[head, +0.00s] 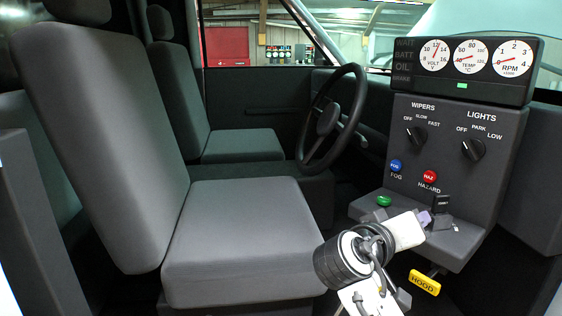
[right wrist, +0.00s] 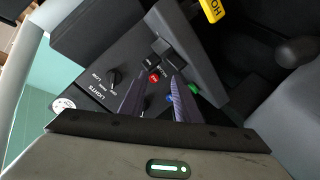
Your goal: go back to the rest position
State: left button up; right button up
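My right gripper (head: 432,222) reaches in from the bottom of the head view, close to the lower ledge of the dash panel (head: 405,118). In the right wrist view my right gripper (right wrist: 160,82) shows two dark purple fingers spread apart, with the panel visible between them and nothing held. A small black switch block (head: 441,203) on the ledge is just beyond the fingertips; I cannot tell whether they touch it. My left gripper is not in view.
The panel carries a wipers knob (head: 416,137), lights knob (head: 473,149), blue fog button (head: 395,166), red hazard button (head: 429,176) and green button (head: 383,200). A yellow HOOD handle (head: 424,282) hangs below. Seats (head: 240,240) and a steering wheel (head: 328,118) stand left.

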jog(key=s+f+n+g+y, duration=0.1)
jog(key=s+f+g+y, duration=0.15)
jog(key=s+f, duration=0.6)
jog(key=s+f+n+g+y, duration=0.1)
jog(key=s+f+y, duration=0.2)
jog(key=f, duration=1)
jog(key=s+a+f+g+y, duration=0.1)
jog(key=s+f+g+y, duration=0.3)
jog(key=s, duration=0.8)
jog(key=s+a+f+t+y, duration=0.15)
jog(key=s+f, duration=0.45)
jog(key=s, duration=0.6)
jog(key=w+a+f+t+y, duration=0.1)
jog(key=w+a+f+t, duration=0.1)
jog(key=f, duration=0.3)
jog(key=w+a+f+t+y, duration=0.1)
jog(key=w+a+f+t, duration=0.1)
jog(key=f, duration=0.4)
jog(key=shift+w+a+f+n+y, duration=0.25)
jog(key=shift+a+f+n+y, duration=0.05)
jog(key=shift+a, duration=0.35)
